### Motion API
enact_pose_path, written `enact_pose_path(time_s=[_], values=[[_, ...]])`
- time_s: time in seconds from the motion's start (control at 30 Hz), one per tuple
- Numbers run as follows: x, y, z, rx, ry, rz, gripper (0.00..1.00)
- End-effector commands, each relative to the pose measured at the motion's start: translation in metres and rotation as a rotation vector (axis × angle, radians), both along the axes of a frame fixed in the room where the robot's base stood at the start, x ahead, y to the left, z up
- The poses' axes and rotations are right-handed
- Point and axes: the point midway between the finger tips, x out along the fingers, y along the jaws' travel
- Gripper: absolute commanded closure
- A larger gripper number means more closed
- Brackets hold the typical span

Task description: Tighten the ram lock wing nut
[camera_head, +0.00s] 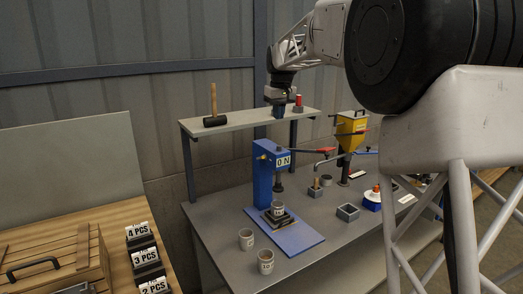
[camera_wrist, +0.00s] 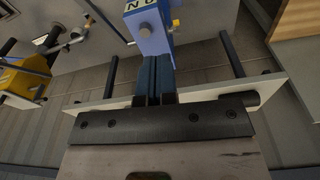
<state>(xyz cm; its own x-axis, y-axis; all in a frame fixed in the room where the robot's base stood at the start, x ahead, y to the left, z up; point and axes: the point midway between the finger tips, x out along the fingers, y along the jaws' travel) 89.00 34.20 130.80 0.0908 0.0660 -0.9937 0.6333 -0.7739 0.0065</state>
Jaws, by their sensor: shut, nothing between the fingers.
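A blue press (camera_head: 263,178) with an "ON" label stands on the grey bench, and its top shows in the wrist view (camera_wrist: 150,42). A small brass-coloured fitting (camera_head: 262,157) sits on its upper left side; it may be the wing nut, but its shape is too small to tell. In the wrist view a grey round knob (camera_wrist: 146,30) is on the press. The press ram (camera_head: 279,182) is above a cup (camera_head: 277,209). My gripper (camera_head: 278,112) is shut and empty, pointing down by the shelf above and behind the press. Its blue fingers (camera_wrist: 153,80) are together in the wrist view.
The raised shelf (camera_head: 240,122) carries a mallet (camera_head: 214,110) and a red-topped item (camera_head: 298,103). A red lever (camera_head: 318,150) extends right from the press. Two cups (camera_head: 266,262) (camera_head: 246,239) stand near the bench front.

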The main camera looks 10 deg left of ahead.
Motion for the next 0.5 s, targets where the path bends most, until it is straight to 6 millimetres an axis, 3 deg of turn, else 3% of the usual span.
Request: enact_pose_path(time_s=[0.2,0.5], values=[[0.032,0.045,-0.014,-0.003,0.010,0.057,1.00],[0.051,0.077,-0.024,-0.004,0.014,0.097,1.00]])
